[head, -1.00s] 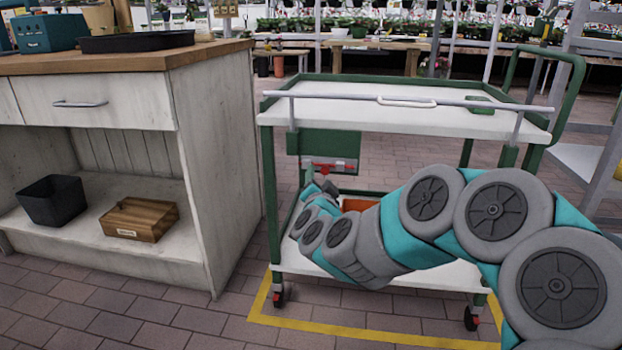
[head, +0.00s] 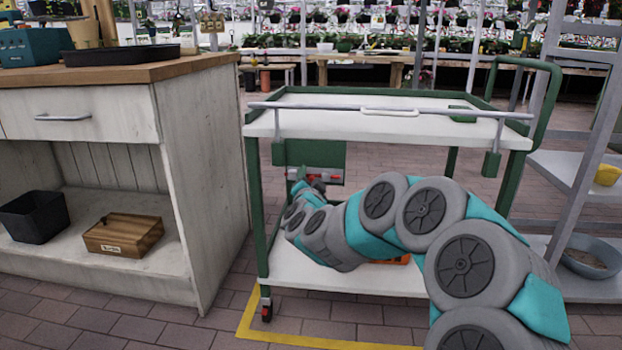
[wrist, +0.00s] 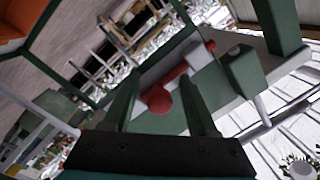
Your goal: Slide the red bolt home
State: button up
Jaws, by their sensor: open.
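The red bolt (head: 322,177) is on a dark green panel (head: 312,153) under the left end of the cart's top. In the wrist view the red bolt (wrist: 175,78) shows a round knob and a bar running through a pale bracket (wrist: 197,57). My gripper (wrist: 159,78) is open, with its two dark fingers on either side of the knob in that view. I cannot tell whether either finger touches it. In the head view my gripper (head: 312,186) is small and close below the bolt, partly hidden by my arm.
An orange thing (head: 392,260) sits on the cart's lower shelf behind my arm. A wooden cabinet (head: 205,180) stands left, a grey rack (head: 578,165) right. Paved floor lies in front.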

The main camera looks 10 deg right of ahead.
grip_shut()
dwell(0.5)
dwell(1.0)
